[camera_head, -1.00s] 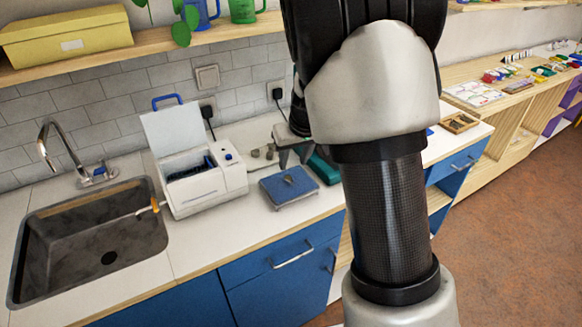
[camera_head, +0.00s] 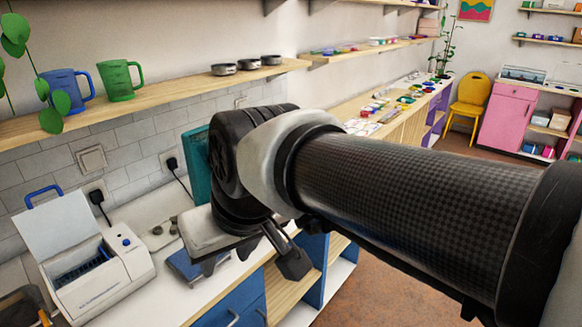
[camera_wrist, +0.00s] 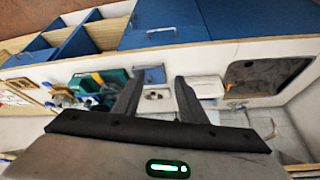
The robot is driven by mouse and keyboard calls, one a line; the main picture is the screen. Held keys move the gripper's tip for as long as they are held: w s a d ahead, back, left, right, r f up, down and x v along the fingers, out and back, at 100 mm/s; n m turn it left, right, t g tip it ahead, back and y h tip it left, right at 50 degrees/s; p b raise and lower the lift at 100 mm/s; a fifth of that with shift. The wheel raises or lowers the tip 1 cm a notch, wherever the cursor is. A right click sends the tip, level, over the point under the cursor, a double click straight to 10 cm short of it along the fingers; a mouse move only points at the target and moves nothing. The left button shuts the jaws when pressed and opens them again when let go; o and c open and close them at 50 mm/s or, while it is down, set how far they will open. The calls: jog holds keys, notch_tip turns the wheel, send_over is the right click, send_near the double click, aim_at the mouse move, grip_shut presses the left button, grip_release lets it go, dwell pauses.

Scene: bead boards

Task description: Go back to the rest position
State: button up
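My gripper (camera_head: 252,262) is raised in front of the counter, its two dark fingers spread apart. In the wrist view my gripper (camera_wrist: 157,88) also has its fingers apart, with nothing held between them. My arm runs from the gripper to the right edge of the head view and hides part of the counter and floor. No task object is named.
A white machine with an open lid (camera_head: 105,278) and a blue flat device (camera_head: 187,266) stand on the counter. A teal object (camera_head: 197,160) is partly hidden behind my arm. The sink (camera_wrist: 262,75) shows in the wrist view. Brown floor lies right.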

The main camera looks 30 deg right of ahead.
jog(key=shift+s+d+f, duration=0.1)
jog(key=shift+s+d, duration=0.05)
jog(key=shift+s, duration=0.4)
jog(key=shift+s+d+f, duration=0.1)
jog(key=shift+s, duration=0.45)
notch_tip(320, 180, up, 5)
jog(key=p, duration=0.5)
jog(key=shift+r, duration=0.15)
jog(key=shift+c, duration=0.3)
